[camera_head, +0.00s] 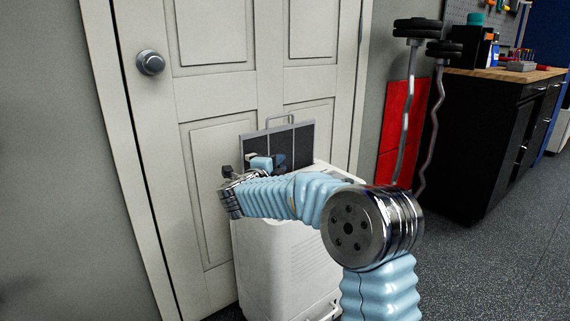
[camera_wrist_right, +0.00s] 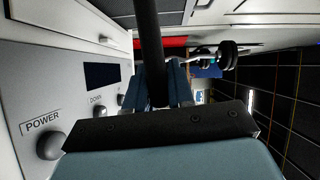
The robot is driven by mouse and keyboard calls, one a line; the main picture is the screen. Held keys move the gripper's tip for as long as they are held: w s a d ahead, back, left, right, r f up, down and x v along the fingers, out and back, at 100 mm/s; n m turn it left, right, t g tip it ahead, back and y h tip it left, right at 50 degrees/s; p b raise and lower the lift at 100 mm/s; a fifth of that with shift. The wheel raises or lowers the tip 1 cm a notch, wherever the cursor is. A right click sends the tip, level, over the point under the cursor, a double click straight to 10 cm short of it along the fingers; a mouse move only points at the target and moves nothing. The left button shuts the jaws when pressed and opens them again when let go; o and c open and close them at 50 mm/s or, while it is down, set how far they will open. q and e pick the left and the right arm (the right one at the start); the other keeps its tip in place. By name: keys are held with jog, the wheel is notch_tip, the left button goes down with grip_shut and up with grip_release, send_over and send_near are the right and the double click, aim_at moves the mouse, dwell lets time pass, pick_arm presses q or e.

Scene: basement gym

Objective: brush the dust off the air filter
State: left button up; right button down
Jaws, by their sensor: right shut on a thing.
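The air filter (camera_head: 302,134) is a dark grey panel in a light frame, standing upright on top of a white appliance (camera_head: 275,265). In the right wrist view the filter (camera_wrist_right: 290,80) fills the right side as a dark surface with grid lines. My right gripper (camera_head: 278,160) is in front of the filter's lower part. In its wrist view the gripper (camera_wrist_right: 156,88) is shut on a black handle (camera_wrist_right: 150,40), which I take for the brush's. The bristles and any dust cannot be made out. My left gripper is out of view.
The appliance's panel (camera_wrist_right: 50,95) has a POWER knob and a dark display beside my right gripper. A closed white door (camera_head: 215,90) stands behind. Weight bars (camera_head: 408,110) lean by a red panel (camera_head: 393,130), next to a black workbench (camera_head: 480,140). The floor at right is clear.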

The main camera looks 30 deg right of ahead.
jog(key=shift+a, duration=0.55)
